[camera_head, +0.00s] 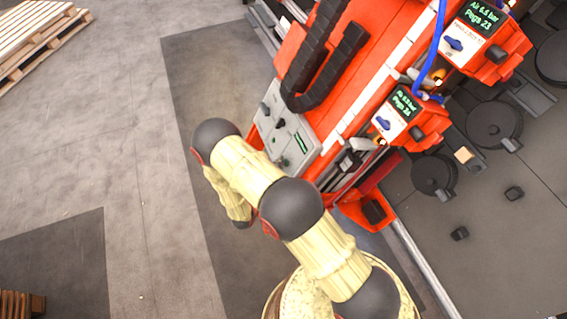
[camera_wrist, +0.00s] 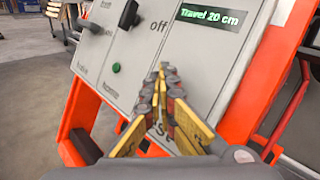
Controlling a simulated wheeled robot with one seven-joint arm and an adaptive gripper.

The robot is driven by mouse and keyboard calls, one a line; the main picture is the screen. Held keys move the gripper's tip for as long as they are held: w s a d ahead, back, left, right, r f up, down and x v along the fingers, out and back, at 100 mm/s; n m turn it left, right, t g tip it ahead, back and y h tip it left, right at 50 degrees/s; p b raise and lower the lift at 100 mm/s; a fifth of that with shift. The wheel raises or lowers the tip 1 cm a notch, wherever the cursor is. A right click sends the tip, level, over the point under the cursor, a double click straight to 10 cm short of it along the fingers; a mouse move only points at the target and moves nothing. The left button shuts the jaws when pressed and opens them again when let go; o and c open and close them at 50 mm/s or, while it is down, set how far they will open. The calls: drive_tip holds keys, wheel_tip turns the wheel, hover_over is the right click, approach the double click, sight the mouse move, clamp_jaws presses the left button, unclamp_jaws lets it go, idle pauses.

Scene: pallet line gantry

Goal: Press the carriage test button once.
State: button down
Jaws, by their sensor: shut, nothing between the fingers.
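A grey control panel (camera_head: 268,128) on the orange machine also fills the middle of the wrist view (camera_wrist: 185,52). It carries a small round green button or lamp (camera_wrist: 116,68), a black knob (camera_wrist: 95,28), a black switch (camera_wrist: 129,13) marked "off", and a display (camera_wrist: 210,17) reading "Travel 20 cm". The small labels are too blurred to read, so I cannot tell which control is the carriage test button. My gripper (camera_wrist: 162,72) is shut and empty, pointing at the panel right of the green button. It hides part of the panel and a label. I cannot tell whether the tips touch.
The orange machine (camera_head: 345,75) has a black cable chain (camera_head: 310,65) above the panel. Two valve units (camera_head: 408,117) with displays and blue knobs stand to its right. A wooden pallet (camera_head: 40,35) lies at the upper left. The floor left of the panel is clear.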

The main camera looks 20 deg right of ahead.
drive_tip(key=shift+a+r, duration=0.4)
drive_tip(key=shift+a, duration=0.3)
drive_tip(key=a, duration=0.1)
drive_tip(key=a+r, duration=0.1)
drive_tip(key=a, duration=0.1)
drive_tip(key=a+r+p, duration=0.1)
drive_tip(key=shift+a+r, duration=0.15)
drive_tip(key=shift+a, duration=0.05)
idle(0.9)
